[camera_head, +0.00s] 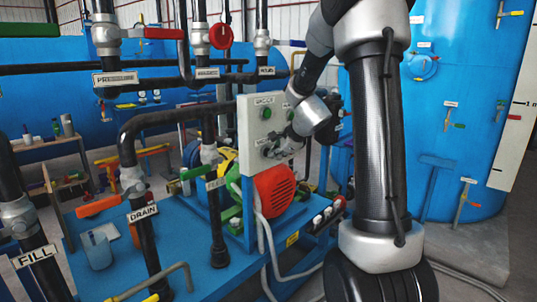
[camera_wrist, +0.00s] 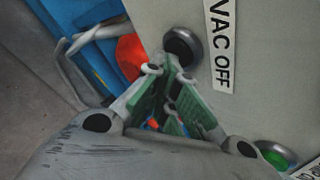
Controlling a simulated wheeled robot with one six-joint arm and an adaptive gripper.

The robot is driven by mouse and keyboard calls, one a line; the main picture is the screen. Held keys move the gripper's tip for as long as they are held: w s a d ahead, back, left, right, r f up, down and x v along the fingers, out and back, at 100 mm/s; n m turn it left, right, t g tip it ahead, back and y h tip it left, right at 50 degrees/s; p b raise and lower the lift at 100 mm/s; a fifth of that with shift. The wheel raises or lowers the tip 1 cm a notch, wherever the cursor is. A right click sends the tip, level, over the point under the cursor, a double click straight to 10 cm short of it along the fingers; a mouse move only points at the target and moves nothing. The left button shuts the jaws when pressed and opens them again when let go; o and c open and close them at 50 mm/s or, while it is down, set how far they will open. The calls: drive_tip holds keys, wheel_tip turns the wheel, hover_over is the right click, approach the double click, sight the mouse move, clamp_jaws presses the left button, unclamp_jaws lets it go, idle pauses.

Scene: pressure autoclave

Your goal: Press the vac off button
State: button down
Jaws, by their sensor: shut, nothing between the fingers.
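The vac off button (camera_wrist: 183,47) is a round black button in a dark ring, beside the white "VAC OFF" label (camera_wrist: 220,45) on the grey control panel (camera_wrist: 240,105). My gripper (camera_wrist: 168,68) is shut and empty in the wrist view. Its fingertips are right next to the button, at its lower left in the picture; whether they touch it I cannot tell. In the head view my gripper (camera_head: 278,150) is at the lower part of the panel (camera_head: 248,120) and partly covers the button there.
A green button (camera_wrist: 274,155) sits on the same panel in the wrist view. Below the panel is a red-orange motor cover (camera_head: 274,190) on a blue base. Pipes with valves stand left of it, including the "DRAIN" pipe (camera_head: 145,235). A large blue tank (camera_head: 455,110) stands right.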

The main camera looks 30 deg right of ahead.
drive_tip(key=shift+s, duration=0.1)
idle(0.3)
drive_tip(key=shift+s+d, duration=0.3)
drive_tip(key=shift+s, duration=0.5)
drive_tip(key=s, duration=0.1)
drive_tip(key=s+d, duration=0.1)
drive_tip(key=s, duration=0.2)
drive_tip(key=shift+s+d, duration=0.25)
drive_tip(key=shift+d, duration=0.1)
idle(0.5)
